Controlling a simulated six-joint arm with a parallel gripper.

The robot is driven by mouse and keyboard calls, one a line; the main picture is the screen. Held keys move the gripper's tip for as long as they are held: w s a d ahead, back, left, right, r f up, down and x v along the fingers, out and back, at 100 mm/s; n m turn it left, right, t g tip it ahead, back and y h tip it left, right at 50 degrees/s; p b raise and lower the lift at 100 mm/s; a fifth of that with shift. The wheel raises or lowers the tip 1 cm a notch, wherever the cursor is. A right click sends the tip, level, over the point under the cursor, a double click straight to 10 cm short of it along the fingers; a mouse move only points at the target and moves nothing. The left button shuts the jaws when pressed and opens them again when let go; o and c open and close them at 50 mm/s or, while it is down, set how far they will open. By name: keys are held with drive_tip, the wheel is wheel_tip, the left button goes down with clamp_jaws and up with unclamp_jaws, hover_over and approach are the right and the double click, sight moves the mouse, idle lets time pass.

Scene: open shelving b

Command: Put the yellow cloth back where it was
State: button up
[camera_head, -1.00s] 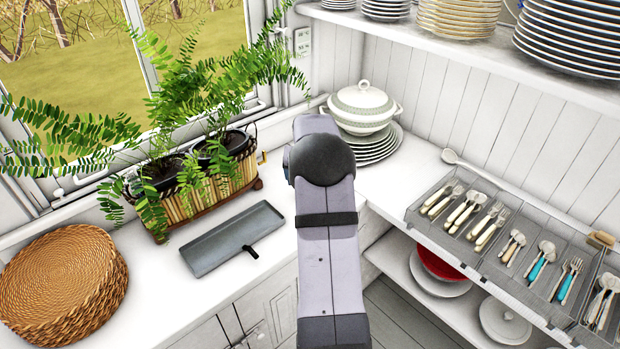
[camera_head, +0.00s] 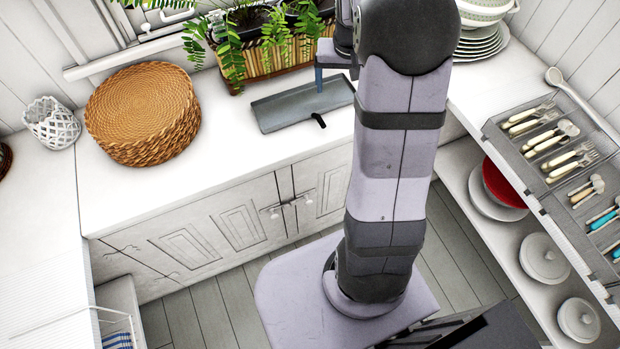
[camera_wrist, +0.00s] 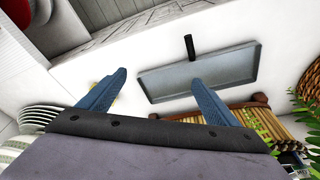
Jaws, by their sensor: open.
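I cannot make out the yellow cloth for certain in any view. A small yellow patch (camera_wrist: 114,101) shows beside the left finger in the wrist view, mostly hidden by it; I cannot tell what it is. My gripper (camera_wrist: 159,76) is open, with its two blue fingers apart and nothing seen between them, over the white counter (camera_wrist: 120,50). In the head view a blue finger of my gripper (camera_head: 319,78) shows by the grey tray, and my arm hides the rest.
The grey tray (camera_head: 283,112) lies empty near the planter (camera_head: 260,62) with ferns. A stack of woven mats (camera_head: 143,112) and a white lattice pot (camera_head: 50,122) stand left. A cutlery tray (camera_head: 520,165) is right. The counter between mats and grey tray is clear.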

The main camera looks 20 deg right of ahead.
drive_tip(key=s+a+f+n+g, duration=0.1)
drive_tip(key=s+a+n, duration=0.1)
drive_tip(key=s+a, duration=0.7)
drive_tip(key=s+a+f+n+g+y, duration=0.1)
drive_tip(key=s+a+f+n, duration=0.1)
drive_tip(key=s+a, duration=0.7)
drive_tip(key=s+n, duration=0.1)
drive_tip(key=s, duration=0.1)
drive_tip(key=shift+s+a+f+n, duration=0.15)
drive_tip(key=shift+s+a+n, duration=0.15)
drive_tip(key=shift+a, duration=0.1)
wheel_tip(320, 180, down, 14)
drive_tip(key=b, duration=1.4)
drive_tip(key=shift+f, duration=0.2)
